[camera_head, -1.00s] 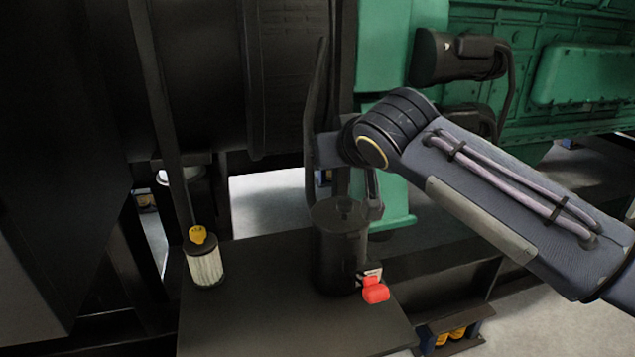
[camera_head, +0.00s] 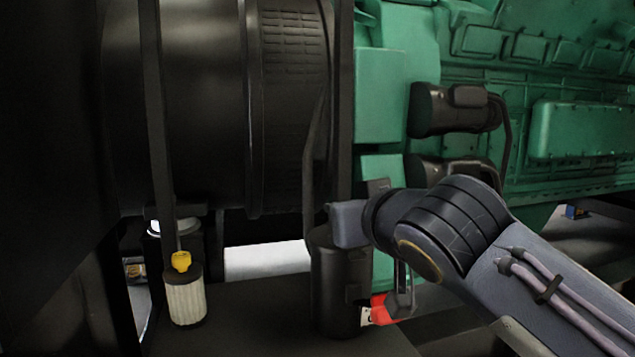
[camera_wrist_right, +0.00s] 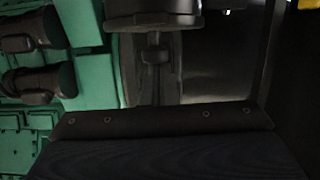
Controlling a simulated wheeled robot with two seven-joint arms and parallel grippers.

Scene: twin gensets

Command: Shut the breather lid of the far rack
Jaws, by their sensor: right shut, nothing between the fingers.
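A dark cylindrical canister (camera_head: 336,285) stands upright on a black shelf (camera_head: 255,332). A red part (camera_head: 379,308) shows at its lower right side. My right forearm comes in from the right, and the wrist covers part of the canister's top. I cannot tell the lid's position. My right gripper (camera_head: 400,304) points down just right of the canister, in front of the red part. It is shut and empty; contact with the red part cannot be told. The right wrist view shows dark parts close up, the fingers not clearly. My left gripper is not in view.
A white pleated filter (camera_head: 186,302) with a yellow top (camera_head: 181,261) stands left on the shelf. A large black drum (camera_head: 205,105) rises behind. Green engine casing (camera_head: 580,140) and black cylinders (camera_head: 452,108) lie behind my right arm.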

